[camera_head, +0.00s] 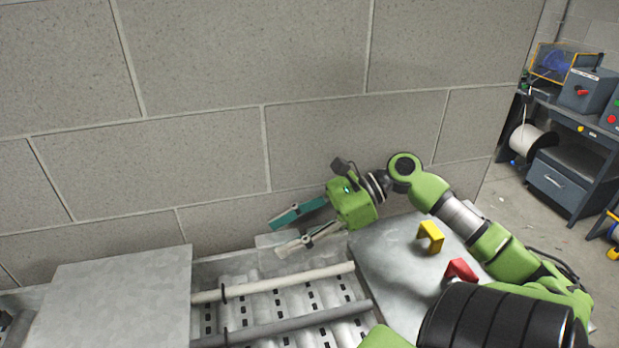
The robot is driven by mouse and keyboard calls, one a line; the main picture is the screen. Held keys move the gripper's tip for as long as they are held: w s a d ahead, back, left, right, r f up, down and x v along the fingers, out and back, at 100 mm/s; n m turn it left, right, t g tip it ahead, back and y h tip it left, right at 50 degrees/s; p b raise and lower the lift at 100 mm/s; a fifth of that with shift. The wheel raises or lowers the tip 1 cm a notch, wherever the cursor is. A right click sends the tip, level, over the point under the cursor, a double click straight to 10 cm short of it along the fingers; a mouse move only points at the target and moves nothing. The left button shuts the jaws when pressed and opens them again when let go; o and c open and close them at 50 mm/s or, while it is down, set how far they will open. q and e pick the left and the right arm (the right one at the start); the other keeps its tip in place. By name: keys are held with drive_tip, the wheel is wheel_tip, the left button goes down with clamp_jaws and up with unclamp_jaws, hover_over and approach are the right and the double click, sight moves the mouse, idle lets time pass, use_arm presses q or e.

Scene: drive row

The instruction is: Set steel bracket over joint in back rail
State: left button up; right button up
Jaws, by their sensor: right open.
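A small flat grey piece, which looks like the steel bracket (265,241), lies at the back rail (225,266) close to the wall. The joint itself is not visible. My right gripper (277,238) is open, with one teal finger and one pale finger. Its fingertips are on either side of the grey piece's right part and partly hide it. I cannot tell whether they touch it or how exactly it sits on the rail. My left gripper is out of view.
A pale rod (270,285) and a dark rod (290,323) span the slotted bed between a left metal cover (115,300) and a right cover (385,265). The right cover bears a yellow handle (430,237) and a red one (460,271). The block wall (200,150) stands close behind.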

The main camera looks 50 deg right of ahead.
drive_tip(key=shift+b+v, duration=0.5)
drive_tip(key=shift+v, duration=2.15)
drive_tip(key=shift+w, duration=0.1)
